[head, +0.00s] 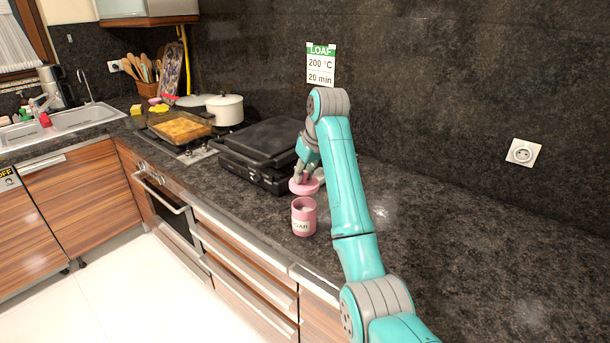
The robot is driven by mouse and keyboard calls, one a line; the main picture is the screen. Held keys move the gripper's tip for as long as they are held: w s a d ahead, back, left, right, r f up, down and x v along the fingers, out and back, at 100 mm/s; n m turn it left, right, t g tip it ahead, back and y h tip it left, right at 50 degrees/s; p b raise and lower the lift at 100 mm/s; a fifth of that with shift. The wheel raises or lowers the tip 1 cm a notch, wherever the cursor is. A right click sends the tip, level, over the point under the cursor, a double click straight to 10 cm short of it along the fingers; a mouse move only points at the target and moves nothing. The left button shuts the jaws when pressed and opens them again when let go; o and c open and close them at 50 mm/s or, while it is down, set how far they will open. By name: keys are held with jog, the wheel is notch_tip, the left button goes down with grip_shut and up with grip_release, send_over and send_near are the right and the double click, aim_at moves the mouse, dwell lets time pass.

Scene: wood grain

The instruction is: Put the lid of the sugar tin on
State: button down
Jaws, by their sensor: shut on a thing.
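The pink sugar tin (304,219) stands upright on the dark counter in the head view. Its label is partly readable as sugar, and its top is open. My gripper (303,178) is shut on the pink round lid (304,187). It holds the lid roughly level, above and apart from the tin's rim. Whether the lid is straight over the opening or a little behind it, I cannot tell. My arm hides the counter to the right of the tin.
A black appliance (262,146) stands behind and left of the tin. A glass dish of food (180,128) and a white pot (226,109) are on the hob farther left. The counter's front edge is close to the tin. The counter at right (480,240) is clear.

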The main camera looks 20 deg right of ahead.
aim_at(306, 183)
jog(key=shift+f, duration=0.1)
jog(key=shift+f, duration=2.4)
jog(key=shift+f, duration=1.1)
jog(key=c, duration=0.9)
grip_release()
notch_tip(306, 183, up, 10)
jog(key=shift+s+f, duration=0.1)
